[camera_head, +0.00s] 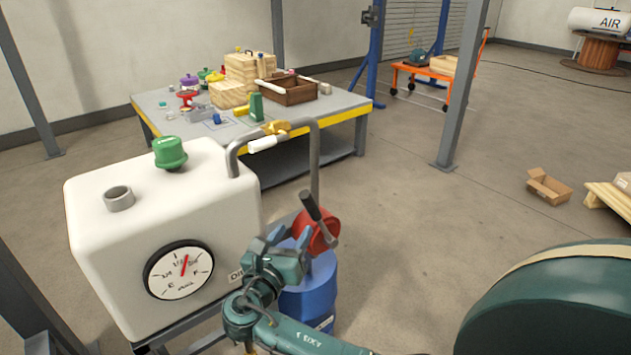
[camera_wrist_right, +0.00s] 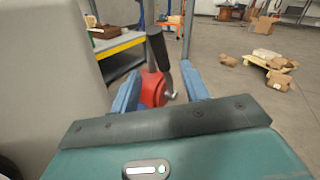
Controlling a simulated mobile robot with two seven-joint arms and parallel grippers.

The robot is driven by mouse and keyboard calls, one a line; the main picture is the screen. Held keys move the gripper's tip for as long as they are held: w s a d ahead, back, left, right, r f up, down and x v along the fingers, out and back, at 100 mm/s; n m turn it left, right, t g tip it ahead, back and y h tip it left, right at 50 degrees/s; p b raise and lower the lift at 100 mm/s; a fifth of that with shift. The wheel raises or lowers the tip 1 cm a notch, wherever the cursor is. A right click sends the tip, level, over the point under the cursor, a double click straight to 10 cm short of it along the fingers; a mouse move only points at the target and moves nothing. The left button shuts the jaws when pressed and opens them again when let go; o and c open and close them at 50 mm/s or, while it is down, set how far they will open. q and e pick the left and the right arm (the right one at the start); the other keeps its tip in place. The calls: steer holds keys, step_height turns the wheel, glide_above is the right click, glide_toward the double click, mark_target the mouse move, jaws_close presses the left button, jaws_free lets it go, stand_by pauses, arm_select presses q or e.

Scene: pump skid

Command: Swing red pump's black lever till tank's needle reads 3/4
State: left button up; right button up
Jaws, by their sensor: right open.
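The red pump (camera_head: 318,232) sits on a blue drum (camera_head: 312,290) beside the white tank (camera_head: 130,240). Its black lever (camera_head: 310,205) points up and tilts left in the head view. My right gripper (camera_head: 290,236) is open just short of the pump, apart from the lever. In the right wrist view the lever (camera_wrist_right: 156,50) and the red pump (camera_wrist_right: 153,90) show between and beyond the blue fingers (camera_wrist_right: 161,70). The tank's gauge (camera_head: 179,270) has a red needle pointing nearly straight up, slightly right, near the 1/2 mark. My left gripper is out of view.
A green cap (camera_head: 170,152) and a grey filler neck (camera_head: 119,198) top the tank. A cluttered workbench (camera_head: 345,108) stands behind. The floor right of the drum is clear; cardboard boxes (camera_head: 548,187) lie farther right.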

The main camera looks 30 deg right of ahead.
mark_target(313, 200)
steer(key=b+x, duration=0.1)
steer(key=x, duration=1.2)
jaws_close()
stand_by(0.4)
